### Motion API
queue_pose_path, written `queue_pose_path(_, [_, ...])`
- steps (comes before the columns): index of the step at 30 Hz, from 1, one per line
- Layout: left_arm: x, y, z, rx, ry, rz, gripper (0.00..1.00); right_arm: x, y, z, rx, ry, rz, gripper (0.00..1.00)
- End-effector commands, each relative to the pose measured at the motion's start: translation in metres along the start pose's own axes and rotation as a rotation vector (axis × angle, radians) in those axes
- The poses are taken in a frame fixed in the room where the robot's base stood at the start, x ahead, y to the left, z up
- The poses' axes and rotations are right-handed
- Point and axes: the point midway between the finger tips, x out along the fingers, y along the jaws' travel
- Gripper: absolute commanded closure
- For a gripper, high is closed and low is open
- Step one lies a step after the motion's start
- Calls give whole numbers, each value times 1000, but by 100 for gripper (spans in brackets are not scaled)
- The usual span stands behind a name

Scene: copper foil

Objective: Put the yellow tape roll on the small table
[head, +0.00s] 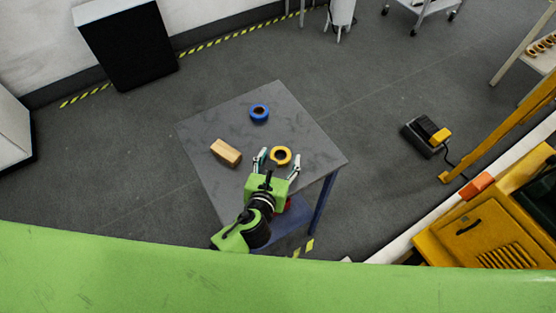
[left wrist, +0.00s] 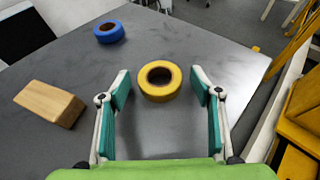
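The yellow tape roll (head: 281,155) lies flat on the small grey table (head: 205,130). In the left wrist view the yellow tape roll (left wrist: 159,81) shows just ahead, centred between the fingers. My left gripper (head: 279,160) reaches over the near part of the table. It is open and empty, and its fingers (left wrist: 161,86) stand apart on either side of the roll without visible contact. My right gripper is not in view.
A blue tape roll (head: 259,113) lies farther back on the table, and a wooden block (head: 226,152) lies left of the gripper. The table's right edge is close to the gripper. A foot pedal (head: 427,135) and yellow machine (head: 490,225) stand to the right.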

Motion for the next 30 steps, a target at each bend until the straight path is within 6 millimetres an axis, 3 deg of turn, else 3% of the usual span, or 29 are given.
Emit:
queue_pose_path(5, [-14, 0, 1, 1, 1, 0, 41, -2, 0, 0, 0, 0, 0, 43])
queue_pose_path(18, [-102, 0, 1, -1, 2, 0, 41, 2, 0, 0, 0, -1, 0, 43])
queue_pose_path(24, [-120, 0, 2, 0, 0, 0, 41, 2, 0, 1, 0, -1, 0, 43])
queue_pose_path(30, [-121, 0, 2, -1, 0, 1, 41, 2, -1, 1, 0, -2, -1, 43])
